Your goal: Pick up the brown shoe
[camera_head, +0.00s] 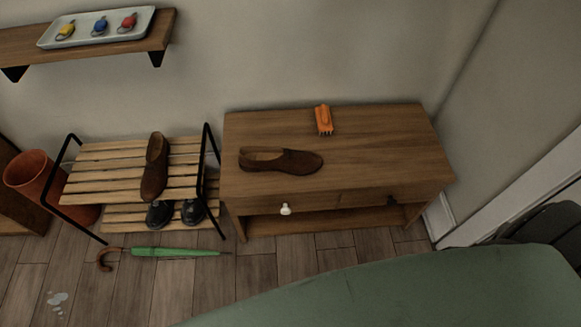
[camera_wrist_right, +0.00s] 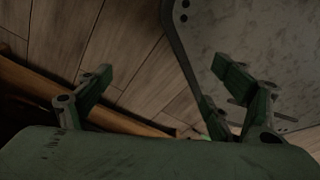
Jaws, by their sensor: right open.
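One brown shoe (camera_head: 281,160) lies on top of the wooden bench (camera_head: 385,150), its toe to the right. Another brown shoe (camera_head: 154,168) sits on the upper slats of the shoe rack (camera_head: 95,177), its toe toward me. In the right wrist view my right gripper (camera_wrist_right: 165,85) is open and empty, with wooden floor behind it. No shoe can be made out between its fingers. Neither gripper shows in the head view.
An orange brush (camera_head: 323,120) stands at the back of the bench. Dark shoes (camera_head: 192,211) sit on the lower rack. A green umbrella (camera_head: 175,252) and a small puddle (camera_head: 58,298) are on the floor. A wall shelf (camera_head: 160,38) holds a tray (camera_head: 48,40) of keys.

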